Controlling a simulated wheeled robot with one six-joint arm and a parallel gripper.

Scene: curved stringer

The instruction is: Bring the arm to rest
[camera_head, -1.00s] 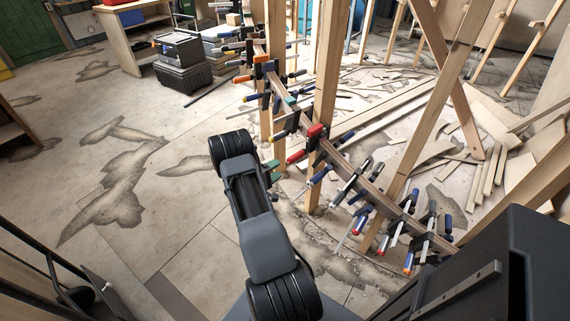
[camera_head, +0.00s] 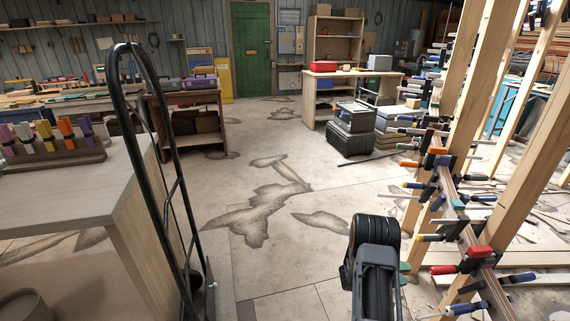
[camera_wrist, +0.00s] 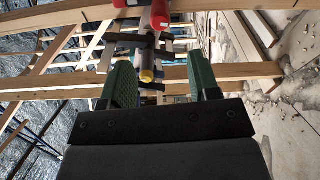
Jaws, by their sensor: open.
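My gripper (camera_wrist: 164,88) shows in the wrist view with its two green fingers apart and nothing between them. Beyond the fingers, a clamp with a red and yellow handle (camera_wrist: 161,15) hangs in line with the gap; I cannot tell how far off it is. In the head view my arm (camera_head: 375,265) stands at the bottom, left of the clamped curved stringer (camera_head: 468,230). My gripper is mostly hidden there behind the arm. Several clamps with red, blue and orange handles, one of them red (camera_head: 480,252), sit along the stringer.
Wooden posts (camera_head: 530,190) stand at the right, close to my arm. A black hand truck (camera_head: 165,150) and a workbench (camera_head: 95,195) are at the left. Black cases (camera_head: 350,140) stand farther back. The concrete floor (camera_head: 290,245) between is clear.

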